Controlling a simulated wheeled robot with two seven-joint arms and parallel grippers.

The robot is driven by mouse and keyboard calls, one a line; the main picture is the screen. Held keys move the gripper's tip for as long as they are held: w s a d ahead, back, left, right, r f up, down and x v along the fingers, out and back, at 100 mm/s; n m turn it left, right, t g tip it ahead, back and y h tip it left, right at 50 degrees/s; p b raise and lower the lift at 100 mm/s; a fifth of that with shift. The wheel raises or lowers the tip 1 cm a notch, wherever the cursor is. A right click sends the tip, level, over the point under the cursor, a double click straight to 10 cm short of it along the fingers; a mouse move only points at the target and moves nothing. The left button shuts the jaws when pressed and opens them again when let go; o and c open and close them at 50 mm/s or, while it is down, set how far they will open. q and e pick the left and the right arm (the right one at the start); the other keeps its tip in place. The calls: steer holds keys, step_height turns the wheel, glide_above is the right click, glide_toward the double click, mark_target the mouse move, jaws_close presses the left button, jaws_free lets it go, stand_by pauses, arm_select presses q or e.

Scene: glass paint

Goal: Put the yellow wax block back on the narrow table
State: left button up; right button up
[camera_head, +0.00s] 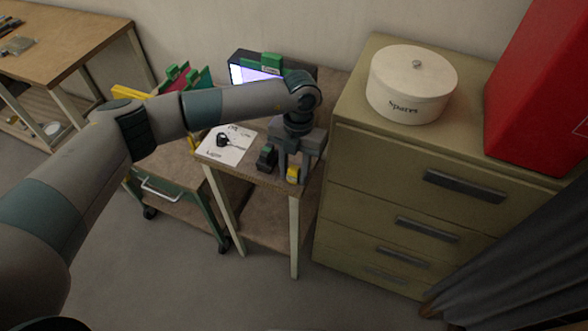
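The yellow wax block (293,175) is small and sits at the front right corner of the narrow table (236,171). My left gripper (293,168) points down there, with a finger on each side of the block and no clear gap between them and it. I cannot tell whether the block's underside touches the tabletop. My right gripper is not in view.
A small dark green-topped object (267,158) stands just left of the gripper. A white sheet (226,146) with a black item lies further left. A lit screen (255,73) is behind. A drawer cabinet (375,165) with a white tin (411,84) stands close on the right.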

arm_select(q)
steer(key=shift+r, duration=0.15)
steer(key=shift+w+r+b, duration=0.15)
steer(key=shift+r+b, duration=0.25)
steer(key=shift+r, duration=0.15)
step_height(320, 180, up, 11)
steer(key=w+b, duration=0.1)
steer(key=b, duration=0.3)
steer(key=shift+w+d+f, duration=0.15)
steer(key=shift+d+f, duration=0.05)
steer(key=shift+d, duration=0.05)
stand_by(0.3)
